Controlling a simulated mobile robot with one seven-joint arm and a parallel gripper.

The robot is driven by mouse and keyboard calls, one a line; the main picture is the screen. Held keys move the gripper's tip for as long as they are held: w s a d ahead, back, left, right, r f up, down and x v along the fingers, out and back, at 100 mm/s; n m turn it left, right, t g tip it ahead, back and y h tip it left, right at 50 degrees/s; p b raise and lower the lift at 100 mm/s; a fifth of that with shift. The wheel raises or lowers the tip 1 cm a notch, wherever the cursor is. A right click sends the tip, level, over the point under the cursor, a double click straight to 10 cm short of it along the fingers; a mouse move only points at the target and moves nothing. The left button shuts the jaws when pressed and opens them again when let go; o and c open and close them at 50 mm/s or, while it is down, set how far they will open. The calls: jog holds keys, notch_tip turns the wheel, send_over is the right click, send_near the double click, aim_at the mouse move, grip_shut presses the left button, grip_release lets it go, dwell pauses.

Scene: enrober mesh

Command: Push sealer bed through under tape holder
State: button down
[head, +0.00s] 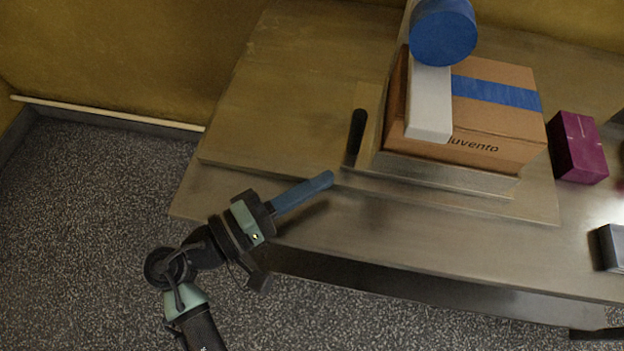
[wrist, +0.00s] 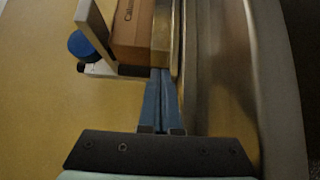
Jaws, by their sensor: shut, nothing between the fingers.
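The sealer bed appears to be the metal slab (head: 450,175) under a brown carton (head: 500,120) with blue tape on its top. An upright plate (head: 369,125) with a black handle (head: 357,131) stands at its left end. The tape holder is a white post (head: 429,104) with a blue roll (head: 444,32), overlapping the carton's left part in the head view. My gripper (head: 330,178) is shut and empty, low over the table left of the bed. In the wrist view its blue fingers (wrist: 161,75) point at the bed's near end (wrist: 161,40); contact cannot be told.
A purple box (head: 578,148) stands right of the carton, and a grey block (head: 611,247) lies near the right edge. The table (head: 270,90) is clear to the left. Its front edge runs below my gripper, with speckled floor beyond.

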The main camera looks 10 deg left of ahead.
aim_at(400, 164)
jog(key=x, duration=0.7)
jog(key=shift+s+d+p, duration=0.1)
jog(key=shift+d+p, duration=0.45)
jog(key=shift+d, duration=1.95)
jog(key=shift+d, duration=0.1)
